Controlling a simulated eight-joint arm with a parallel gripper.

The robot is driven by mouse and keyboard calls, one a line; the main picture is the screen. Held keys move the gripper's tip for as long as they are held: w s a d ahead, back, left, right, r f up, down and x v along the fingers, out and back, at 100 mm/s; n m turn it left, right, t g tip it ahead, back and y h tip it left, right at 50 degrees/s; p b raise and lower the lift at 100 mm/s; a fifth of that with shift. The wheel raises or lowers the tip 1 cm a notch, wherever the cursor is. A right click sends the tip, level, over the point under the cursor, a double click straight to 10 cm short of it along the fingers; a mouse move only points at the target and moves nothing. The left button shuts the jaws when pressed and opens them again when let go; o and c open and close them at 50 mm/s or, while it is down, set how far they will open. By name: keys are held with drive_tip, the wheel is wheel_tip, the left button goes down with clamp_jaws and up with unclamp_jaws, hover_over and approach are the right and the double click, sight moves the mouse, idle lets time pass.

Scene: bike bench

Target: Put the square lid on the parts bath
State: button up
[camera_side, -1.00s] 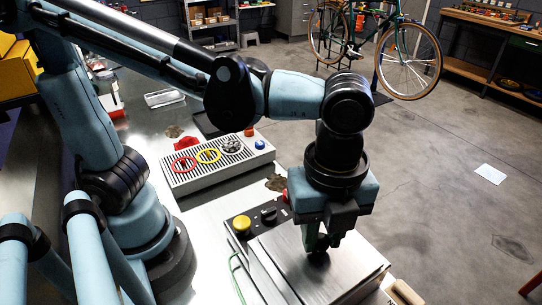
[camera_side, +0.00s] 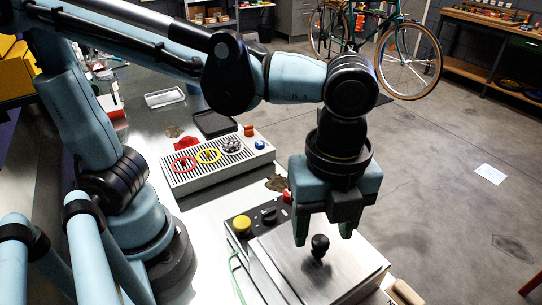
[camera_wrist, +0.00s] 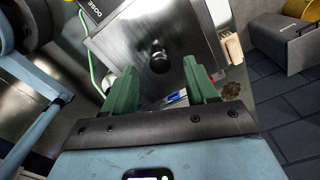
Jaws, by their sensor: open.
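The square metal lid (camera_side: 292,262) lies flat on top of the parts bath (camera_side: 262,273) at the bench's near right end. Its black round knob (camera_side: 320,243) stands up from the middle. My gripper (camera_side: 323,240) is above the lid with its green fingers spread and empty, and the knob is below and between them. In the wrist view the knob (camera_wrist: 159,62) shows beyond the gap between the two fingertips (camera_wrist: 158,75), apart from both. The lid (camera_wrist: 190,25) also shows there, with its brushed surface.
A control panel with a yellow button (camera_side: 242,224) and black dial borders the bath. A grey ribbed tray (camera_side: 218,162) with red and yellow rings lies farther back. A wooden-coloured handle (camera_side: 407,292) is near the front right. A green cord (camera_side: 236,277) runs along the left.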

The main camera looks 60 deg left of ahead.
wheel_tip(320, 180, up, 10)
drive_tip(key=w+a+f+n+t, duration=0.3)
drive_tip(key=a+f+n, duration=0.2)
drive_tip(key=a+n, duration=0.5)
drive_tip(key=w+a+f+n+t, duration=0.3)
drive_tip(key=a+f+n, duration=0.3)
drive_tip(key=a+n, duration=0.5)
drive_tip(key=shift+w+f+n+t, duration=0.25)
drive_tip(key=shift+n+t, duration=0.35)
drive_tip(key=shift+n, duration=0.2)
drive_tip(key=shift+d, duration=0.1)
